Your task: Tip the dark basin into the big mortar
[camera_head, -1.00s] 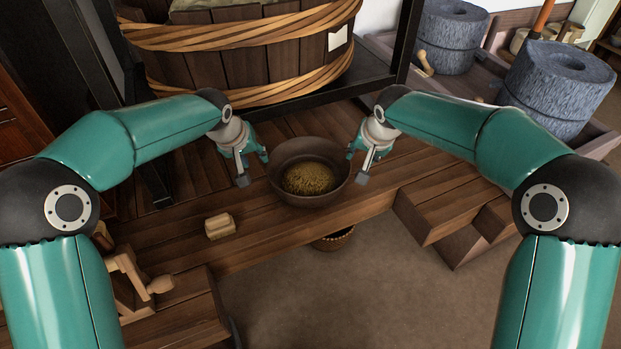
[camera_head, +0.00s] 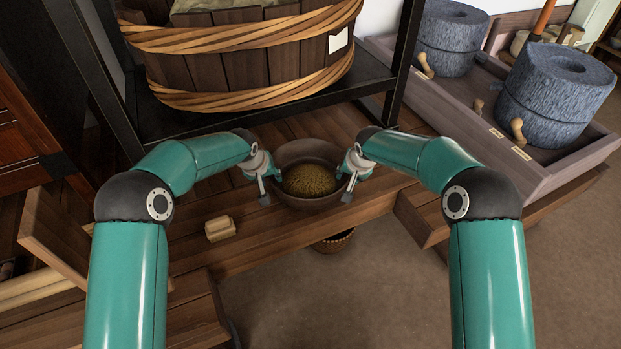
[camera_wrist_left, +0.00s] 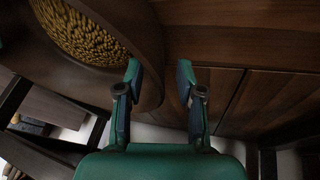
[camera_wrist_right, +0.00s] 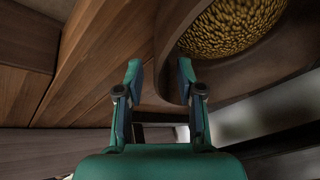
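The dark basin (camera_head: 311,200) stands upright on the plank bench, holding yellow-brown grain (camera_head: 308,180). My left gripper (camera_head: 270,184) is at its left side; in the left wrist view its two fingers are apart, with the basin's rim (camera_wrist_left: 151,75) between them. My right gripper (camera_head: 346,181) is at the basin's right side; in the right wrist view its fingers are also apart, with the rim (camera_wrist_right: 168,55) between them. Neither gripper looks closed on the rim. I cannot make out a thing that is clearly the big mortar.
A large banded wooden tub (camera_head: 245,60) stands on a black-framed shelf behind the basin. Blue-grey quern stones (camera_head: 555,90) sit in wooden troughs at the right. A small wooden block (camera_head: 220,229) lies on the bench (camera_head: 185,245). A basket (camera_head: 335,242) is below the bench's front edge.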

